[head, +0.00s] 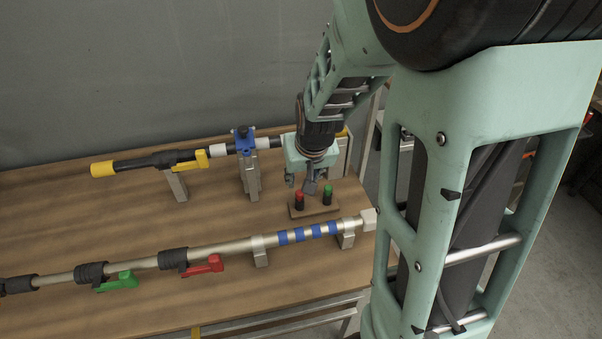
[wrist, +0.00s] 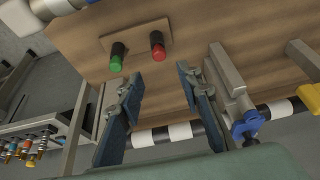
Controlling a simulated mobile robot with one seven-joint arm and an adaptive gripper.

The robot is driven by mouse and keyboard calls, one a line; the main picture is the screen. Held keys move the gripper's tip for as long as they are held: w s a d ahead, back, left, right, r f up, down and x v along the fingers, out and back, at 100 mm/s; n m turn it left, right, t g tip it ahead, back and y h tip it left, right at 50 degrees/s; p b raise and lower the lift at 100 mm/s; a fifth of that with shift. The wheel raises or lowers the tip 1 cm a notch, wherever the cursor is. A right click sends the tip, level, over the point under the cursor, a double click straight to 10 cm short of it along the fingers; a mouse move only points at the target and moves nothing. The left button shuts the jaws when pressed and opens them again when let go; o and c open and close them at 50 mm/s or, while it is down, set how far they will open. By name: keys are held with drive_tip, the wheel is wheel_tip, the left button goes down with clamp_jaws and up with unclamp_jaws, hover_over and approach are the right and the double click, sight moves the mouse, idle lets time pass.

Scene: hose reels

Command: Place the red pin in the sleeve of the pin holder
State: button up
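The red pin (head: 299,194) stands upright at the left of a small wooden pin holder (head: 313,212) on the bench. A green pin (head: 328,189) stands at its right. Both have coloured tops and black lower parts; I cannot tell whether the black is sleeve or pin. In the wrist view the red pin (wrist: 158,46) is at top centre, with the green pin (wrist: 116,63) to its left on the holder plate (wrist: 138,36). My gripper (head: 306,183) is just behind and above the holder. Its fingers (wrist: 159,76) are apart with nothing between them, short of the red pin.
A long pipe (head: 205,250) with red and green handles runs in front of the holder. Behind, a black hose lance with a yellow tip (head: 103,169) and a blue clamp (head: 243,139) rests on metal stands. The bench top (head: 130,220) between them is clear.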

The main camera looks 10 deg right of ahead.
drive_tip(key=shift+p+v, duration=0.9)
drive_tip(key=shift+v, duration=0.8)
